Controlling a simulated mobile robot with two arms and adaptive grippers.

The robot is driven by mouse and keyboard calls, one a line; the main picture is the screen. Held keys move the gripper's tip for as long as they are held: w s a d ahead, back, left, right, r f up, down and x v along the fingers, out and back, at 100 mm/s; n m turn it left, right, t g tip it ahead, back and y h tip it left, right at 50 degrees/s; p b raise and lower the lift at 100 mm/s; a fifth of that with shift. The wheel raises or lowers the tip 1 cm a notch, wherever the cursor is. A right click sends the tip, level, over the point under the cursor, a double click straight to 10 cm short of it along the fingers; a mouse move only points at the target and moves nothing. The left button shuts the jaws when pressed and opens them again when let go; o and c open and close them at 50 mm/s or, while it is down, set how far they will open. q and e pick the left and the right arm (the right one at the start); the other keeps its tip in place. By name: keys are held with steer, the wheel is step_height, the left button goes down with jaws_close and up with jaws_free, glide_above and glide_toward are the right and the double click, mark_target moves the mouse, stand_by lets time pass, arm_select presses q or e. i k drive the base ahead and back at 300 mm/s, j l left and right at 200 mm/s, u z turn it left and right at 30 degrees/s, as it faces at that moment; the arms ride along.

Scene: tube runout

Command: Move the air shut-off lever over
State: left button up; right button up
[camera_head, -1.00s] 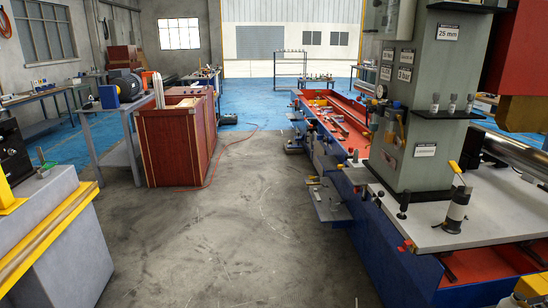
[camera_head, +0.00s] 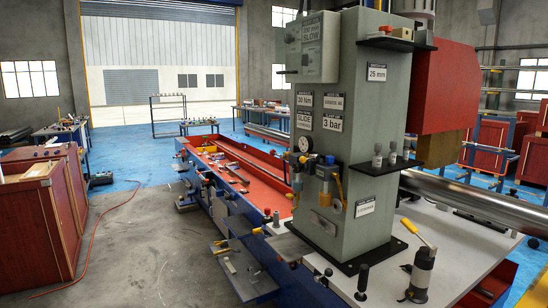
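A grey column (camera_head: 362,100) stands right of centre on the machine. On its left face is an air unit with a round pressure gauge (camera_head: 304,143), a blue part (camera_head: 329,160) and a small yellow lever-like piece (camera_head: 338,187). This piece looks like the air shut-off lever, hanging down beside the unit's fittings, but it is too small to read its exact position. A "3 bar" label (camera_head: 332,124) sits above it. A separate yellow-handled lever (camera_head: 411,227) rises tilted from a black and silver post on the white table. Neither of my grippers shows.
A long red-lined machine bed (camera_head: 245,170) runs back from the column. Grey steps or shelves (camera_head: 238,268) stick out at its near side. Red crates (camera_head: 45,210) stand at the left, with a red hose (camera_head: 98,238) on the floor. The concrete floor (camera_head: 150,230) between them is clear.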

mark_target(272, 152)
steer(key=z, duration=0.2)
steer(key=i+j+z, duration=0.6)
steer(key=j+z, duration=0.2)
steer(key=z, duration=0.15)
